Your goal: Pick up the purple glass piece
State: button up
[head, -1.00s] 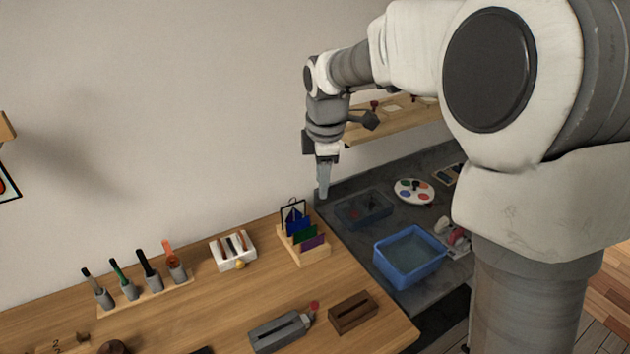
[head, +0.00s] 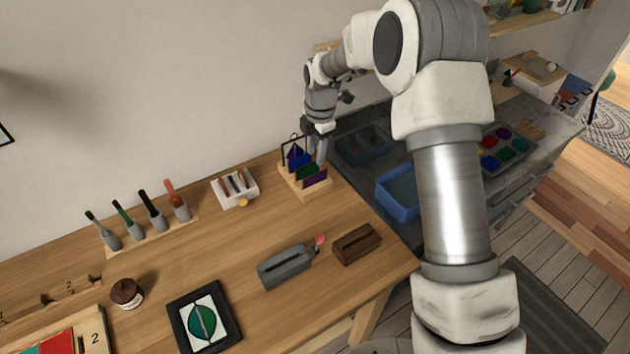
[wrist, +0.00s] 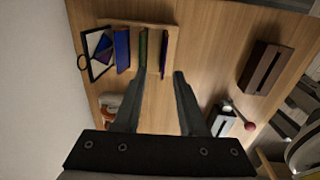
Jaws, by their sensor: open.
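The purple glass piece (head: 316,179) stands upright in a wooden rack (head: 313,194), at the end nearest the camera. It also shows edge-on in the wrist view (wrist: 163,52). A green glass piece (head: 306,172) and a blue one (head: 297,159) stand behind it in the same rack. My gripper (head: 319,158) is open and empty, pointing down over the rack. In the wrist view, my gripper (wrist: 160,74) has the purple piece between the lines of its fingers, beyond the tips. The left fingertip appears close to the green piece; I cannot tell whether they touch.
A white holder (head: 234,190) stands left of the rack, and a row of brushes (head: 153,212) further left. A grey slotted block (head: 284,268) and a brown slotted block (head: 357,244) lie in front. A blue basin (head: 399,197) is to the right.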

aim_at(315, 175)
notch_tip(315, 175, down, 3)
jog(key=shift+w+a+f, duration=0.1)
jog(key=shift+w+f, duration=0.05)
jog(key=shift+f, duration=0.05)
jog(key=shift+f+p, duration=0.5)
jog(key=shift+f, duration=2.2)
jog(key=shift+c, duration=0.2)
grip_shut()
